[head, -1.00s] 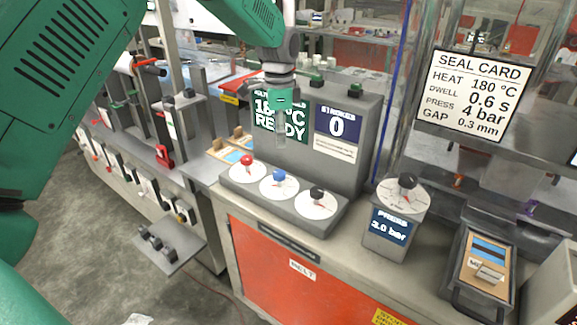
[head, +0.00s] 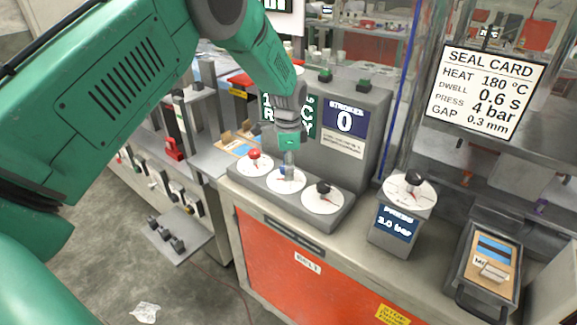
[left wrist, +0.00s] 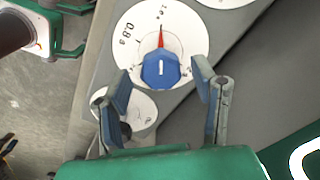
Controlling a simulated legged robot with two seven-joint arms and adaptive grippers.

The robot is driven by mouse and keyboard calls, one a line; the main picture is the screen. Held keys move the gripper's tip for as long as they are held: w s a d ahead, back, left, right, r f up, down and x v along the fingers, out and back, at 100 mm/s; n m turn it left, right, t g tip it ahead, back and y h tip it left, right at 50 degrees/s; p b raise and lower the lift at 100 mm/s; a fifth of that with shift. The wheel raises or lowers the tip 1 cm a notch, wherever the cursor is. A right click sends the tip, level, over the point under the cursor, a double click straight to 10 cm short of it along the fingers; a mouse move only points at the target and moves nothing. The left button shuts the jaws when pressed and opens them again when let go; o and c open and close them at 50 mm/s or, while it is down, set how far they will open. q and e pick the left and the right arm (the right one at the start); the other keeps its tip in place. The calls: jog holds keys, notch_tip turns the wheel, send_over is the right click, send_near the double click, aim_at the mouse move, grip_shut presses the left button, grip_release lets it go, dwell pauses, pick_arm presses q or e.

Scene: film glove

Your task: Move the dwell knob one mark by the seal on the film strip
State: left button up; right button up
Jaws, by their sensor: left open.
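The blue knob (head: 287,171) sits on the middle white dial (head: 274,185) of the grey control box. In the left wrist view the blue knob (left wrist: 160,70) has a red pointer aimed up, and "0.8 s" is printed left of it. My left gripper (head: 288,158) points down over this knob; in the left wrist view its open fingers (left wrist: 160,80) stand on both sides of the knob, with gaps. I cannot tell the fingertip height exactly. A tan piece with a blue band (head: 492,250) lies in a dark tray at the lower right. My right gripper is out of view.
The red knob (head: 254,154) and black knob (head: 323,187) flank the blue one closely. The box's upright panel (head: 368,125) rises behind, reading strokes 0. A press dial (head: 413,180) over a 3.0 bar display stands right. The seal card (head: 493,88) reads dwell 0.6 s.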

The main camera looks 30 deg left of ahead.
pick_arm(q)
jog(key=c, duration=1.2)
jog(key=shift+o, duration=0.4)
jog(key=shift+a, duration=0.25)
